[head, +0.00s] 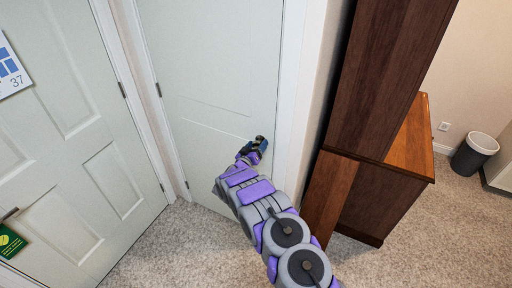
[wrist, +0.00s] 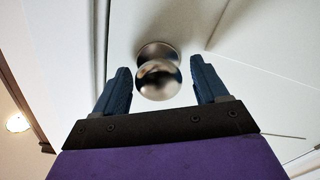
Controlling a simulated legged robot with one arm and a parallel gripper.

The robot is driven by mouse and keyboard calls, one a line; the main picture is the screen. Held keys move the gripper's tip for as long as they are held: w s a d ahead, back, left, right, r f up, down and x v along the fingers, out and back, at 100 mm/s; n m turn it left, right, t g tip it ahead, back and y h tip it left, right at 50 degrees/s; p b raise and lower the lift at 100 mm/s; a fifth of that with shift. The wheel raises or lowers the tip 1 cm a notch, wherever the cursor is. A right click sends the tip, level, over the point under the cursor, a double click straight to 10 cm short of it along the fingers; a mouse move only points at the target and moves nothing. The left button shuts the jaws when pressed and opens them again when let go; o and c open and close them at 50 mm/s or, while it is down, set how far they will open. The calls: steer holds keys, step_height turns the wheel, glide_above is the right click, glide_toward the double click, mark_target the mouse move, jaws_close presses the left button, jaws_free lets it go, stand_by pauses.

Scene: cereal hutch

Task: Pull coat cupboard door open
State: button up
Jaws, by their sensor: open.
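The coat cupboard door (head: 215,60) is a pale narrow panel door in the middle of the head view, and it looks closed in its white frame. Its round metal knob (wrist: 158,78) shows in the wrist view, between and just beyond my fingertips. My gripper (head: 257,148) is up at the door's right side in the head view, where it hides most of the knob. In the wrist view my gripper (wrist: 160,88) is open, with one dark blue finger on each side of the knob and a gap visible on both sides.
A dark wooden hutch (head: 385,75) stands close to the right of the door frame. Another white panel door (head: 60,120) with a lever handle and a green tag is at left. Carpet (head: 185,245) is clear in front. A grey bin (head: 474,153) stands far right.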

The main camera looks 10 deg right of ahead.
steer(key=shift+d, duration=0.1)
steer(key=shift+a, duration=0.2)
jaws_close()
stand_by(0.4)
